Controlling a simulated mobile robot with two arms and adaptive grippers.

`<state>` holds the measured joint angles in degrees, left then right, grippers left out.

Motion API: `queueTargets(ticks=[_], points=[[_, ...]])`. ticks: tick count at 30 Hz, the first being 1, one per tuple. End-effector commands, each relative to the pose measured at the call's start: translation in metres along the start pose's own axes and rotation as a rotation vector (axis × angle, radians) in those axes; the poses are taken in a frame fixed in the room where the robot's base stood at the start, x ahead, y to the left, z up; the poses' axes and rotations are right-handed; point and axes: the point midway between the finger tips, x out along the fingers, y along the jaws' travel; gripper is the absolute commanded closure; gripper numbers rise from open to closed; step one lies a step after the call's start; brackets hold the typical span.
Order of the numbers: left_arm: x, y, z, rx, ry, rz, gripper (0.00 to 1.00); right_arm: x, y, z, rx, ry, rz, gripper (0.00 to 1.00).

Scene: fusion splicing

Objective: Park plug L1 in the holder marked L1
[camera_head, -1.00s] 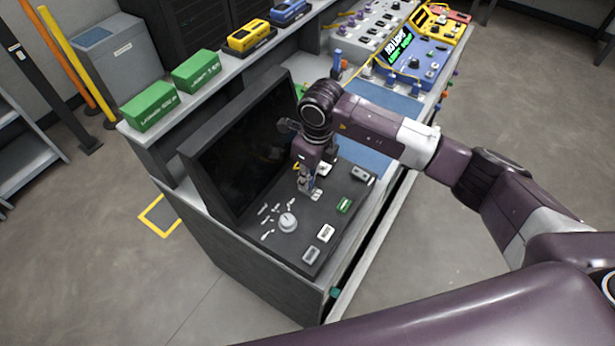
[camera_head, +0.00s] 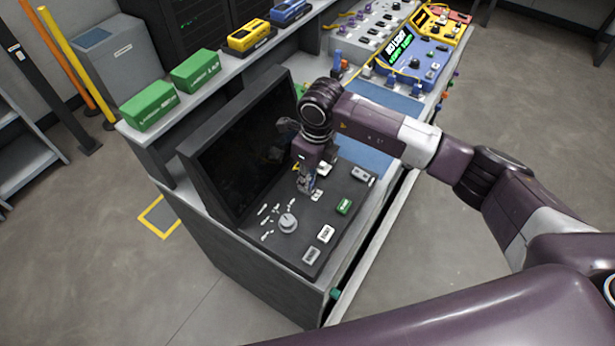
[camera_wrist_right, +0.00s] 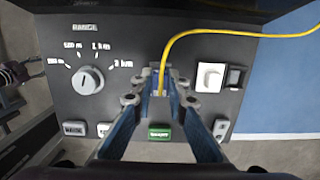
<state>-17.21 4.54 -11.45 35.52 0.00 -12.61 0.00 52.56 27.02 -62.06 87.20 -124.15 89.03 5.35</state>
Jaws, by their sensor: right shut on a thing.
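My right gripper (camera_head: 304,190) is over the dark sloping control panel with the range knob. In the right wrist view the fingers (camera_wrist_right: 160,98) are closed on a small plug (camera_wrist_right: 159,84). A yellow cable (camera_wrist_right: 205,32) runs up from the plug and off to the right. The plug sits close over the panel, between the knob and a white switch; whether it touches or sits in a port I cannot tell. No label on the plug is legible. I cannot make out a holder marked L1. My left gripper is not in view.
The panel carries a range knob (camera_wrist_right: 88,81), a white switch (camera_wrist_right: 210,77) and a green button (camera_wrist_right: 160,132). A dark screen (camera_head: 245,150) stands behind it. Farther along the bench are a blue mat (camera_head: 385,98), a blue device with a lit display (camera_head: 398,47) and a yellow device (camera_head: 437,24).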

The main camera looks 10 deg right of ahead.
Motion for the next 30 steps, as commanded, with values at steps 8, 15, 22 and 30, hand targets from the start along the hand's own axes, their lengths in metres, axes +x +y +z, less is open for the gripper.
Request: queueTargets(ticks=[8,15,22,30], points=[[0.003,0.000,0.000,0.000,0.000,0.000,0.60,0.004,0.000,-0.001,0.000,0.000,0.000,1.00],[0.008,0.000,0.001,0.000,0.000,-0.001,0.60,0.009,0.000,-0.001,0.000,0.000,0.000,1.00],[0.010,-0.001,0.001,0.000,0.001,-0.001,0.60,0.010,0.000,-0.001,0.000,0.000,0.000,1.00],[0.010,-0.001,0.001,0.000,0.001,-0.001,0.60,0.010,0.000,-0.001,0.000,0.000,0.000,0.66]])
